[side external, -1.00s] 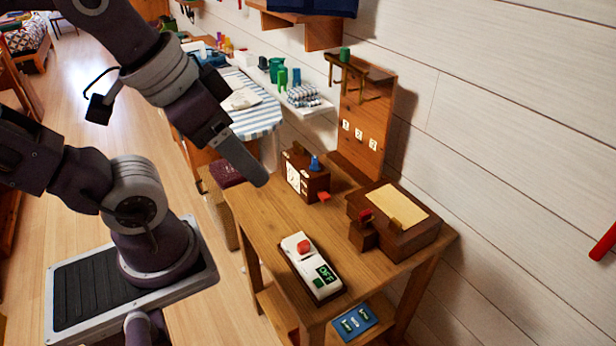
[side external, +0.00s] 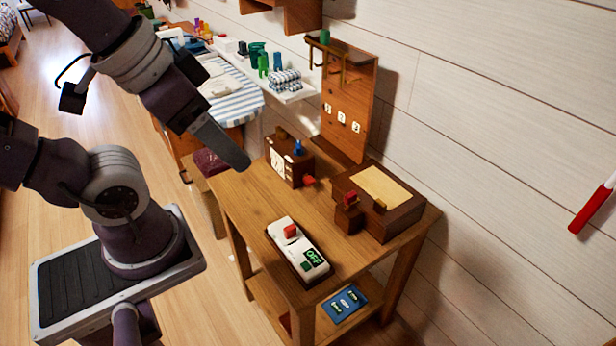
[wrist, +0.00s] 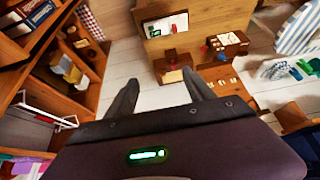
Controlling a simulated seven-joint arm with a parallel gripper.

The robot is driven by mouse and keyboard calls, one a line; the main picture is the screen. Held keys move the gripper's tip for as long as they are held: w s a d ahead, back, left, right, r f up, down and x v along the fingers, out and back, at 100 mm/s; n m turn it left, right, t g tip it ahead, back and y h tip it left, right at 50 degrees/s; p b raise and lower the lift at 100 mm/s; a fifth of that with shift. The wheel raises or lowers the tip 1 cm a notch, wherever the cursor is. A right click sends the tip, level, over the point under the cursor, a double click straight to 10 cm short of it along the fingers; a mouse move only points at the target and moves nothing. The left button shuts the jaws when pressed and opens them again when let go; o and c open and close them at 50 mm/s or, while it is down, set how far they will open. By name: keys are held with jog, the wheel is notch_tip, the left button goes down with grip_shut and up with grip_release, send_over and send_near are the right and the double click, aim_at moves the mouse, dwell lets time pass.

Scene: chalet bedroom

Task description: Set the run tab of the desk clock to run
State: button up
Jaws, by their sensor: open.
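The desk clock (side external: 279,163) is a small brown wooden box with a pale face, standing at the back left of the wooden table.
A white switch box (side external: 285,245) with a red piece and an OFF display stands at the table's front. A brown box (side external: 398,217) with a tan top is at the right. An upright wooden board (side external: 348,100) stands behind. The table's middle (side external: 247,205) has bare wood.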

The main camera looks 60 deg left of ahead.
jog(key=shift+c, duration=0.9)
jog(key=w+a+n, duration=0.1)
jog(key=w, duration=0.2)
jog(key=w+n+g, duration=0.1)
jog(key=w+n, duration=0.1)
jog(key=w, duration=0.1)
jog(key=w+a+n, duration=0.1)
jog(key=w, duration=0.3)
jog(key=shift+a+r, duration=0.2)
jog(key=shift+a, duration=0.1)
jog(key=shift+c, duration=0.7)
jog(key=n+g, duration=0.4)
jog(key=n, duration=0.9)
send_over(310, 180)
notch_tip(310, 180, down, 26)
jog(key=shift+n+g, duration=0.3)
jog(key=shift+n, duration=0.2)
notch_tip(310, 180, down, 10)
jog(key=shift+a+r, duration=0.1)
grip_shut()
